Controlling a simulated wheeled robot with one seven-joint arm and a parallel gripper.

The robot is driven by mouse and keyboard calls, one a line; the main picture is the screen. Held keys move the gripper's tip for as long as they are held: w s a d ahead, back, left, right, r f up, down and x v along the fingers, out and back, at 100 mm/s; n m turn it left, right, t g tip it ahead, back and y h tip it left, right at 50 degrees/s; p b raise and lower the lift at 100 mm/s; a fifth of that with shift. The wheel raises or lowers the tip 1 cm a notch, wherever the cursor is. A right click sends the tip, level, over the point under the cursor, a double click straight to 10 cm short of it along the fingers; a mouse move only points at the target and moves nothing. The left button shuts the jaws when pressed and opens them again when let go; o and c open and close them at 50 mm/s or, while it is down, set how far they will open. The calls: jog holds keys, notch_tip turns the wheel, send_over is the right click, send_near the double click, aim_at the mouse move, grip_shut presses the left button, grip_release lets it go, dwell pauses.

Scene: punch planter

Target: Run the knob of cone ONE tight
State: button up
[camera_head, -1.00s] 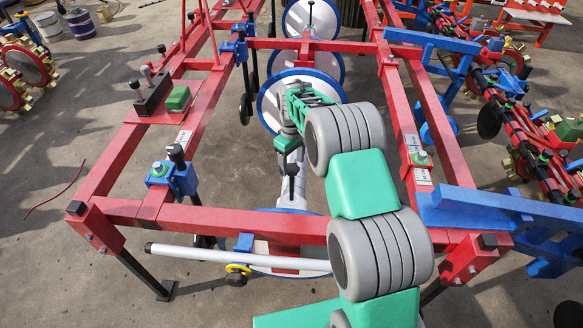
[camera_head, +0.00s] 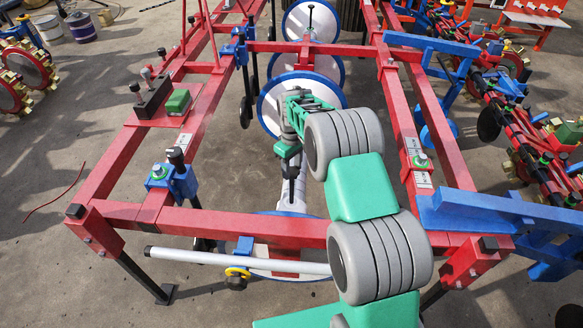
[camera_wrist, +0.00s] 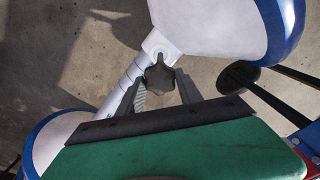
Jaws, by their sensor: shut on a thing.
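In the wrist view a dark lobed knob (camera_wrist: 160,79) sits on a pale collar of a white shaft (camera_wrist: 128,82). My gripper (camera_wrist: 159,84) has one finger on each side of the knob and is shut on it. A white cone with a blue rim (camera_wrist: 215,22) lies just beyond the collar, and another (camera_wrist: 52,138) shows at the lower left. No cone number is readable. In the head view my gripper (camera_head: 292,190) points down over the white shaft (camera_head: 293,197), and the knob cannot be made out there.
A red frame (camera_head: 225,222) surrounds my arm, with its front beam close below the gripper. Blue-rimmed discs (camera_head: 325,65) stand behind. A grey tube (camera_head: 215,257) crosses in front. A black disc on rods (camera_wrist: 240,77) is right of the knob.

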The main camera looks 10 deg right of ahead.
jog(key=shift+c, duration=1)
jog(key=shift+r+m+p, duration=0.15)
jog(key=shift+m+p, duration=0.7)
jog(key=shift+m, duration=0.45)
jog(key=shift+m+p, duration=0.55)
jog(key=shift+m, duration=1.35)
jog(key=o, duration=1.4)
jog(key=shift+c, duration=0.2)
